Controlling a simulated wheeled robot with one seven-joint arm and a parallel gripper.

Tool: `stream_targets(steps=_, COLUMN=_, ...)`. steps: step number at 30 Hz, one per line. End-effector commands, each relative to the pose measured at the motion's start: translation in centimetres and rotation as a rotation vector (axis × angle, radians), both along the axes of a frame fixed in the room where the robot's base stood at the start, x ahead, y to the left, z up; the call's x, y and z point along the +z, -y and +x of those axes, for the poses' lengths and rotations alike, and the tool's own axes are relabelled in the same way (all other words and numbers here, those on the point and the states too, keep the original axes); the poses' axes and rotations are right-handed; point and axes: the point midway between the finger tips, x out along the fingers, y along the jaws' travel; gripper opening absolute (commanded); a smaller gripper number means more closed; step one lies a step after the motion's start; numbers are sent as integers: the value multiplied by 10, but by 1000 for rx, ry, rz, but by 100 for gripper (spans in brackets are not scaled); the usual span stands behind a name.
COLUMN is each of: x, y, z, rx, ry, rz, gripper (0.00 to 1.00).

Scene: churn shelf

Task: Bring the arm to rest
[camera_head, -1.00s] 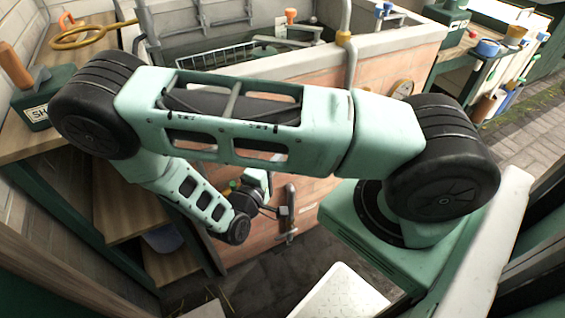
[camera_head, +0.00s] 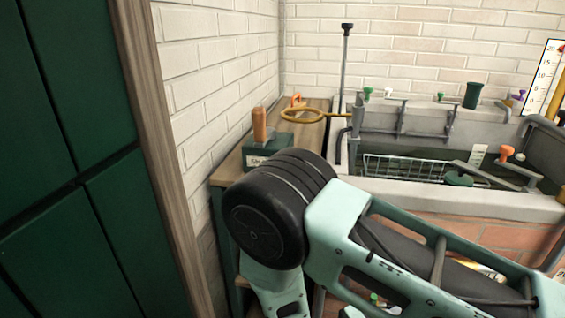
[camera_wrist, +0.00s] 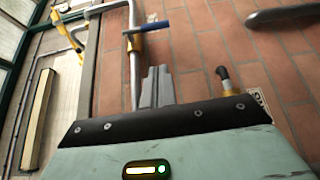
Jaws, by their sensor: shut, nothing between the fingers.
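My gripper (camera_wrist: 157,82) shows in the wrist view as two grey fingers pressed together, with nothing between them. They stick out past the dark edge of my mint-green wrist housing, in front of a red brick wall (camera_wrist: 195,50). In the head view my mint-green arm runs across the lower right, bent at a large black joint. My gripper is out of sight in that view, below the frame or behind the arm.
A stone-rimmed basin (camera_head: 400,204) with a wire basket (camera_head: 405,168) stands behind my arm. Left of it, a wooden shelf (camera_head: 232,168) holds a green box (camera_head: 268,155) and a yellow ring (camera_head: 300,116). A dark green door (camera_head: 75,150) fills the left.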

Motion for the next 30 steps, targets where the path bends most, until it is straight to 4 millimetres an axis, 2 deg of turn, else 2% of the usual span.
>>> stream_targets(steps=7, x=40, y=-16, z=-30, rx=-219, ry=-241, rz=268, gripper=0)
stream_targets(steps=14, x=80, y=-41, z=-62, rx=-305, ry=-475, rz=608, gripper=0)
stream_targets(steps=20, x=118, y=-65, z=-83, rx=-250, ry=-618, rz=914, gripper=0)
stream_targets(steps=24, x=144, y=-81, z=-95, rx=-146, ry=-676, rz=1111, gripper=0)
stream_targets(steps=30, x=176, y=-98, z=-106, rx=49, ry=-696, rz=1314, gripper=0)
